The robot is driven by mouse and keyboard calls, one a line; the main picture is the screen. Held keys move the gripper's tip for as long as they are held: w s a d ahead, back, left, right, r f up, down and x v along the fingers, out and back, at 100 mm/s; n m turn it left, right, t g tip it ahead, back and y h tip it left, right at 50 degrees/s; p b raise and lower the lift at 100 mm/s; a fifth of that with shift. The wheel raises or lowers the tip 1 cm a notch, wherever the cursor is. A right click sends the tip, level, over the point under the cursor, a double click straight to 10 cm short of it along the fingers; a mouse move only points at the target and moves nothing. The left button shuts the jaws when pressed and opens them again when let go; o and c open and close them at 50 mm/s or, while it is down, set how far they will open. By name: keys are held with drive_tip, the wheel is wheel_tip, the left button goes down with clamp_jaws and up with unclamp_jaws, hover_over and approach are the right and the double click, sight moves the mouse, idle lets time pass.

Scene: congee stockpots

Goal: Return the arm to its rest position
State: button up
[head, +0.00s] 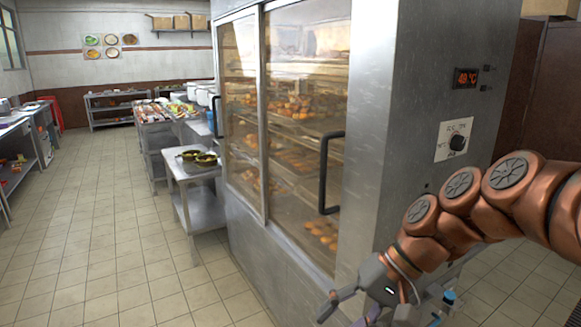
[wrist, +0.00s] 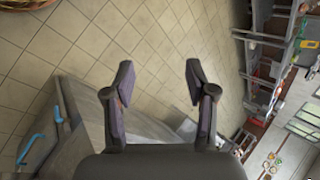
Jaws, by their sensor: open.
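My gripper (head: 352,307) is at the end of my copper-coloured arm, low in the right half of the head view. It is in front of the lower corner of a steel warming cabinet (head: 378,130). In the wrist view my gripper (wrist: 158,85) shows two dark fingers spread apart with only floor tiles between them. It is open and empty. I cannot tell how close it is to the cabinet, and the lower part of the gripper is cut off by the frame edge.
The cabinet's glass doors have black handles (head: 328,172); food trays are inside. A small steel table (head: 192,177) with dark pans stands beyond it. A long counter (head: 160,128) runs behind. Shelving (head: 40,140) lines the left wall. The tiled floor (head: 95,230) at left is clear.

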drive_tip(key=s+d+f+h+p, duration=0.1)
drive_tip(key=s+d+h+p, duration=0.2)
drive_tip(key=s, duration=0.6)
drive_tip(key=s+d+f+g+h+p, duration=0.1)
drive_tip(key=s+d+h+p, duration=0.3)
drive_tip(key=s, duration=0.5)
drive_tip(key=d, duration=0.2)
drive_tip(key=shift+s+d+f+n+h, duration=0.15)
drive_tip(key=shift+s+d+n+h, duration=0.2)
drive_tip(key=shift+s+n+h, duration=0.05)
idle(2.6)
